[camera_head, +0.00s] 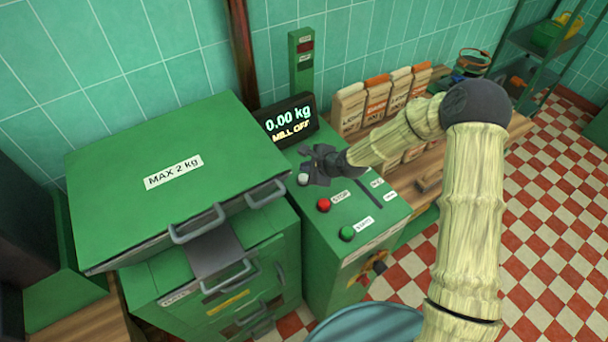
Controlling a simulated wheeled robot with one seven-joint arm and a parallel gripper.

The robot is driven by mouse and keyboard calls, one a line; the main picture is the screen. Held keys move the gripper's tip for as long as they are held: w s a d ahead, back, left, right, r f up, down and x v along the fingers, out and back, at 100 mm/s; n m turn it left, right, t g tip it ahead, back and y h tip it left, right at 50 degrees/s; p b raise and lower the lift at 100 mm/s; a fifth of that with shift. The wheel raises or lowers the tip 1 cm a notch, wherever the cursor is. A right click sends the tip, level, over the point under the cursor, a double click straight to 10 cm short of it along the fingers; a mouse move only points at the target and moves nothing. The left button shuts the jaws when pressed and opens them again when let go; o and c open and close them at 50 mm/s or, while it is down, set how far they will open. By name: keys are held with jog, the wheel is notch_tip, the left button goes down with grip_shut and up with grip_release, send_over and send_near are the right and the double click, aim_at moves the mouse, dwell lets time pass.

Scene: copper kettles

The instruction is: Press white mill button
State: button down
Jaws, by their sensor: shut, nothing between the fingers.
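The green mill console (398,213) stands in the middle of the view. A small white button (303,179) shows on its top at the left, beside my gripper's tip. My dark gripper (310,167) is shut and empty, low over the console's back left part. The gripper partly covers the area around the white button, and I cannot tell whether it touches it. A red button (323,204) labelled STOP and a green button (347,233) labelled START are nearer the front. The display (287,121) reads 0.00 kg and MILL OFF.
A large green cabinet with a lid (120,200) marked MAX 2 kg stands close at the left, with metal handles. Several paper bags (377,98) line the wooden counter behind my arm. Checkered floor lies right.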

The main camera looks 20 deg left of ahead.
jog(key=shift+r+p, duration=0.95)
jog(key=shift+r, duration=0.7)
jog(key=s+d+r+n+h+b, duration=0.1)
jog(key=s+d+r+n+h, duration=0.15)
jog(key=d, duration=0.45)
jog(key=s+d+r+n+h, duration=0.1)
jog(key=s+d+r+n, duration=0.1)
jog(key=d+n, duration=0.3)
jog(key=s+d+r+n+h+b, duration=0.1)
jog(key=s+d+r+n+h, duration=0.1)
jog(key=d, duration=0.6)
jog(key=s+d+r+n+g+h+b, duration=0.1)
jog(key=s+d+r+n, duration=0.4)
jog(key=s+d, duration=0.7)
jog(key=shift+s+d+g+h, duration=0.3)
jog(key=shift+s+g+h, duration=0.1)
jog(key=shift+s+h, duration=0.3)
jog(key=shift+w+r, duration=0.1)
